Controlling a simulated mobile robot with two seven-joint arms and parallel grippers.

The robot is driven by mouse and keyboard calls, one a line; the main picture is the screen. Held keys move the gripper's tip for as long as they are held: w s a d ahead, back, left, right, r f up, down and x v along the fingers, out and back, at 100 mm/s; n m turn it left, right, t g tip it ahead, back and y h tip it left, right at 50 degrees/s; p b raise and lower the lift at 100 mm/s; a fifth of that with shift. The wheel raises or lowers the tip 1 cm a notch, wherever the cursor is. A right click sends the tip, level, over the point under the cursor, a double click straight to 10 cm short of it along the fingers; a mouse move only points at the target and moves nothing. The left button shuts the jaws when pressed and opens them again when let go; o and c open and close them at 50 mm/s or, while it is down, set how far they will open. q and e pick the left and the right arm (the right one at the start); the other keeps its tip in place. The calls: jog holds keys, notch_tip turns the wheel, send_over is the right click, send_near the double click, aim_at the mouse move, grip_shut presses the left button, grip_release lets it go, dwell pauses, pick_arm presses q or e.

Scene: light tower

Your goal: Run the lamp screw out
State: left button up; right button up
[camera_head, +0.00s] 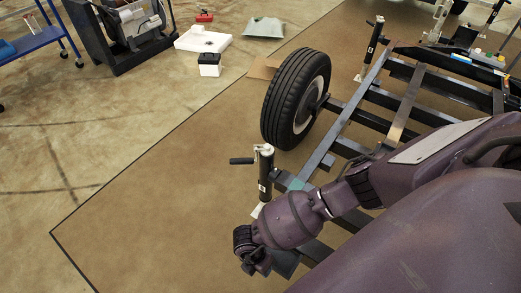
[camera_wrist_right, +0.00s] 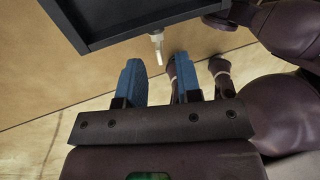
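In the right wrist view, a small pale metal screw-like pin (camera_wrist_right: 157,42), perhaps the lamp screw, sticks down from the edge of a dark box-shaped housing (camera_wrist_right: 130,28). My right gripper (camera_wrist_right: 158,61) has its two blue fingers apart with nothing held between them. The pin lines up with the gap between the fingertips; whether it is inside the gap in depth I cannot tell. In the head view my right arm reaches in from the right, and neither the gripper's fingers nor the pin can be made out there. My left gripper is in no view.
A trailer frame (camera_head: 345,131) with a tyre (camera_head: 294,97) and a jack post (camera_head: 265,176) lies around my right arm. A blue cart (camera_head: 36,42), a dark machine (camera_head: 128,50) and a white box (camera_head: 203,40) stand farther back. Brown floor (camera_head: 165,205) on the left is clear.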

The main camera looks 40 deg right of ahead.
jog(key=shift+b+x, duration=0.65)
jog(key=shift+x, duration=1.3)
grip_shut()
